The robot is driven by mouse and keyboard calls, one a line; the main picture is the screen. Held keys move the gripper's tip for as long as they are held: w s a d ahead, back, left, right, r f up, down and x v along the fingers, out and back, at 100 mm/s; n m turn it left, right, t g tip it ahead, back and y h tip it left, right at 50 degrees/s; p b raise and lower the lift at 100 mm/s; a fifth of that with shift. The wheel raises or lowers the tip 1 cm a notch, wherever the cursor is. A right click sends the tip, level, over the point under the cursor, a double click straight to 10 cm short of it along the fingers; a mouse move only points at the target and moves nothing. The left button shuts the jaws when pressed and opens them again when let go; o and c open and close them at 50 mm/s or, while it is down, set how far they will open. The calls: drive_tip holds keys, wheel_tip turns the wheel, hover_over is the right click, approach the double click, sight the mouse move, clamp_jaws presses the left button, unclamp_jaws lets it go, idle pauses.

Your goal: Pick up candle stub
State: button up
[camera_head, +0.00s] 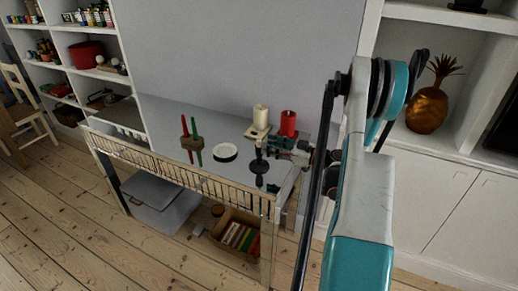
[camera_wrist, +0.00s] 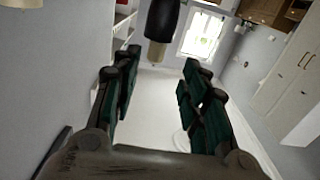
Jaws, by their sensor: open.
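A short tan candle stub (camera_wrist: 157,54) shows at the end of a black candlestick (camera_wrist: 162,20) in the wrist view, where the room appears upside down. In the head view the black candlestick (camera_head: 259,167) stands at the table's front right; the stub is too small to make out there. My gripper (camera_wrist: 160,62) is open, with its green-padded fingers on either side of the stub's line in the wrist view. Nothing is held. In the head view my gripper (camera_head: 270,147) is by the candlestick's top, pointing left; contact cannot be told.
A wire rail (camera_head: 170,167) runs along the front. The table's left is clear.

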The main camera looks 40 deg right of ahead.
sight(259, 140)
drive_tip(key=x, duration=0.1)
drive_tip(key=b+x, duration=0.1)
drive_tip(key=x, duration=0.1)
drive_tip(key=b+x, duration=0.1)
drive_tip(key=x, duration=0.1)
drive_tip(key=shift+w+d+f, duration=0.15)
drive_tip(key=shift+w+d, duration=0.05)
drive_tip(key=shift+d, duration=0.05)
drive_tip(key=shift+w+a, duration=0.1)
drive_tip(key=shift+w, duration=0.2)
drive_tip(key=c, duration=0.9)
